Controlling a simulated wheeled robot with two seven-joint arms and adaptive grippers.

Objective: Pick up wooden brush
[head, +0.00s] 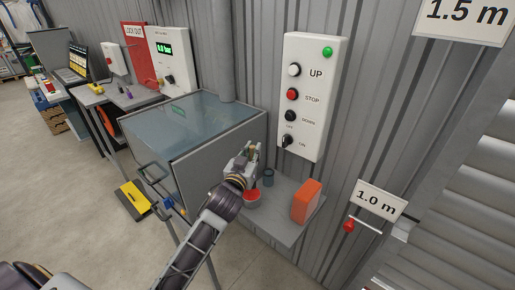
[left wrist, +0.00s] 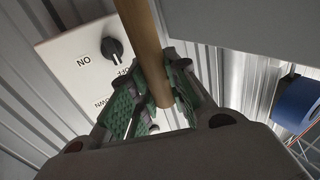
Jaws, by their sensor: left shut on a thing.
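My left gripper (head: 249,154) is above the small grey wall shelf (head: 285,222), beside the grey-sided box with the clear lid. The left wrist view shows its green-padded fingers (left wrist: 158,98) shut on a round wooden handle (left wrist: 145,35), which I take to be the wooden brush. The handle runs from the top of that view down between the fingers. The brush's head is not visible there. In the head view the brush is too small and too covered by the gripper to make out clearly. My right gripper is not in view.
On the shelf are a container with a red top (head: 252,196), a dark blue cup (head: 268,178) and an orange block (head: 307,202). The box with the clear lid (head: 180,115) stands left of the arm. A control panel (head: 310,95) is on the wall behind. A red-ended lever (head: 349,225) sticks out at right.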

